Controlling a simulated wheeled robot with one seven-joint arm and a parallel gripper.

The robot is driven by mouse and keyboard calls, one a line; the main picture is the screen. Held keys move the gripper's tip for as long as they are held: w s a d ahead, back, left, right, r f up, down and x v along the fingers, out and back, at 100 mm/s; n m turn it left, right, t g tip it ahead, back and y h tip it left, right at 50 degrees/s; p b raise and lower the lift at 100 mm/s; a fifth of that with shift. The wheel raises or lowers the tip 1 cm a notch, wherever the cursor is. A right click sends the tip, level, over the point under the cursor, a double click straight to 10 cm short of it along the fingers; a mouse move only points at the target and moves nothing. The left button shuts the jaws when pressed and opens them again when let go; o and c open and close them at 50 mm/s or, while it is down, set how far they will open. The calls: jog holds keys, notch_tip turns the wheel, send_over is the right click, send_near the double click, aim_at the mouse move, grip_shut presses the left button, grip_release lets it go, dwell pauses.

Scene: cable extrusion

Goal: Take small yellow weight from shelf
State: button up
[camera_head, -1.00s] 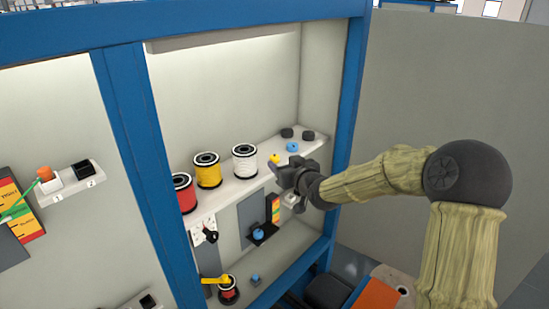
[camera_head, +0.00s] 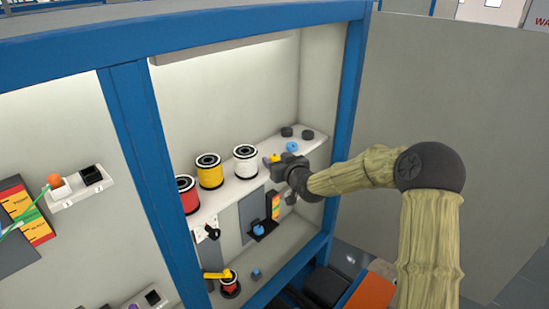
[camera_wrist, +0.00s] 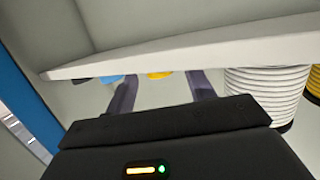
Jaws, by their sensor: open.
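The small yellow weight (camera_head: 276,157) sits on the white shelf (camera_head: 223,190), to the right of the white spool (camera_head: 245,162). It is partly hidden behind my gripper (camera_head: 270,163) in the head view. In the wrist view, which looks upside down, the yellow weight (camera_wrist: 160,76) shows between the two dark fingers of my gripper (camera_wrist: 162,84). My gripper is open and empty, at the shelf's front edge. I cannot tell whether a finger touches the weight.
A blue weight (camera_head: 292,146) and two dark weights (camera_head: 287,132) (camera_head: 307,134) stand farther right on the shelf. Yellow (camera_head: 209,172) and red (camera_head: 187,196) spools stand to the left. A blue post (camera_head: 347,120) bounds the right side.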

jog(key=c, duration=1.1)
notch_tip(320, 180, up, 10)
jog(key=b, duration=0.4)
